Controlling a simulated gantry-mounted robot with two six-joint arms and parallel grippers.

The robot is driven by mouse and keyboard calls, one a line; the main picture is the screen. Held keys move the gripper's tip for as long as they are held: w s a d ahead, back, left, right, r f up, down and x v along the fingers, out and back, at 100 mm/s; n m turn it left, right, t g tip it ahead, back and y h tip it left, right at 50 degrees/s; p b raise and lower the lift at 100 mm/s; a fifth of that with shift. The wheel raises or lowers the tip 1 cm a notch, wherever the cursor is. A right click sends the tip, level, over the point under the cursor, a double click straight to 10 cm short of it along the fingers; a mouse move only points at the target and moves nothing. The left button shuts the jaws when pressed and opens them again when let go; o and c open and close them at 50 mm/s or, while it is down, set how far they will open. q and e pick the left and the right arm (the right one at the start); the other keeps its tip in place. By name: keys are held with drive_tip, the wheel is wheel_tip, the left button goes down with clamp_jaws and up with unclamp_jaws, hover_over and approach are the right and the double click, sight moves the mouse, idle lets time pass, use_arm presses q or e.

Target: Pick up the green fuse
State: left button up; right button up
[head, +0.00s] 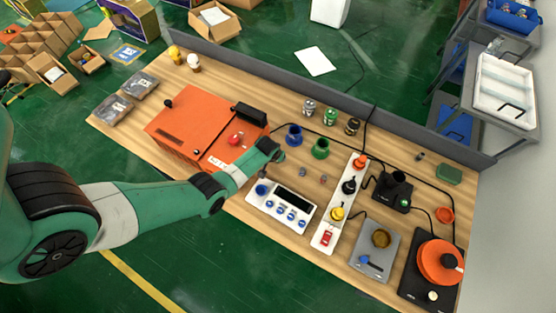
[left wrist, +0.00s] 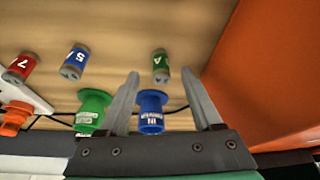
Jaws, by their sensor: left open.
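The green fuse (left wrist: 161,66) is a short cylinder with grey ends and a white "A", standing or lying on the wooden table in the left wrist view. My left gripper (left wrist: 160,80) is open, with its fingertips on either side of the fuse in that picture; I see no contact. In the head view my left gripper (head: 272,151) is over the table beside the orange box and seems to hide the green fuse. A blue fuse (left wrist: 75,62) and a red fuse (left wrist: 20,66) are left of it. My right gripper is not in view.
The blue cup (left wrist: 151,112) and green cup (left wrist: 91,112) stand close to the fingers. The orange box (head: 190,128) borders this spot. A white button panel (head: 282,205) and a white strip with knobs (head: 327,237) lie nearby. A grey wall (head: 300,88) edges the table.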

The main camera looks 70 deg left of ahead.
use_arm(q)
drive_tip(key=b+x, duration=0.2)
drive_tip(key=x, duration=0.2)
drive_tip(key=shift+a, duration=0.15)
drive_tip(key=shift+w, duration=0.1)
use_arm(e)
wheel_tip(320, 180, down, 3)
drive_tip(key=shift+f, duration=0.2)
use_arm(q)
drive_tip(key=shift+c, duration=0.3)
clamp_jaws()
